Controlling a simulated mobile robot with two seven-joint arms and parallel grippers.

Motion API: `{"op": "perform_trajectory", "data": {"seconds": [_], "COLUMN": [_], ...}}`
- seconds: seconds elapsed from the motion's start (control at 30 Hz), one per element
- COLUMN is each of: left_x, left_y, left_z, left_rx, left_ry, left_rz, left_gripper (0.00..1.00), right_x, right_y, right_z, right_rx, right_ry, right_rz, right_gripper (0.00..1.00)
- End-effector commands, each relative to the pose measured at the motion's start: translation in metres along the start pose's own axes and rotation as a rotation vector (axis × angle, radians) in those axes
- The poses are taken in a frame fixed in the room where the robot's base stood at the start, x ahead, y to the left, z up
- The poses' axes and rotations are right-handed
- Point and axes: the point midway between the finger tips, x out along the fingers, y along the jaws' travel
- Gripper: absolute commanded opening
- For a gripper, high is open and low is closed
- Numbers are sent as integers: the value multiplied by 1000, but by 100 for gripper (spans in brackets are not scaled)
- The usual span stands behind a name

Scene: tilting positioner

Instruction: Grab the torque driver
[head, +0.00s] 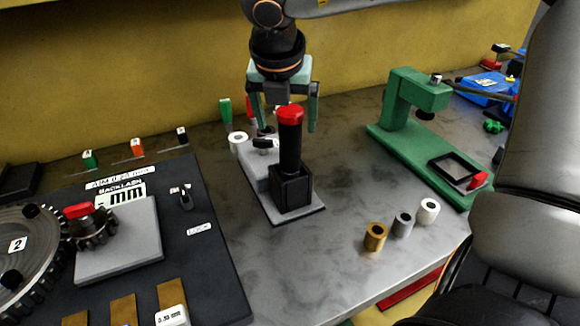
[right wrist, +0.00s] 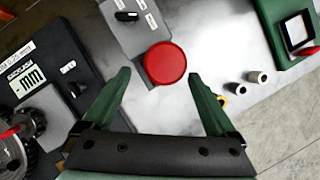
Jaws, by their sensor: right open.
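The torque driver (head: 290,145) looks like an upright black cylinder with a red cap. It stands in a square black holder (head: 292,190) on a grey base plate. My right gripper (head: 285,127) is open and empty, with green fingers pointing down. In the right wrist view the red cap (right wrist: 165,64) lies ahead of and between the two open fingertips (right wrist: 160,76). How close the fingers are in depth is hard to tell. My left gripper is not in view.
A black gear-and-display panel (head: 215,262) lies at left. A green press stand (head: 415,95) is at right. Brass, grey and white bushings (head: 402,224) stand near the front edge. Small handled tools (head: 226,112) and a white roll (head: 238,143) are behind the holder.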

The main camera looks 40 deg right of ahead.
Motion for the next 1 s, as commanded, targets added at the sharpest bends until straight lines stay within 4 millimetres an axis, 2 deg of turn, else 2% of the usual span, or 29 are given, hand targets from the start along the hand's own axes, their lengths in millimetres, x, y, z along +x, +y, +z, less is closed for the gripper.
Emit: {"op": "perform_trajectory", "data": {"seconds": [0.4,0.67,1.0], "left_x": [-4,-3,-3], "left_y": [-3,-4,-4], "left_z": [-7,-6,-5], "left_rx": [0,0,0], "left_ry": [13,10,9], "left_rz": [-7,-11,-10], "left_gripper": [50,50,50], "right_x": [50,53,52], "right_y": [-5,-4,-4], "right_z": [3,3,3], "right_rx": [0,0,0], "right_ry": [3,2,2], "right_rz": [0,1,1], "right_gripper": [92,92,55]}}
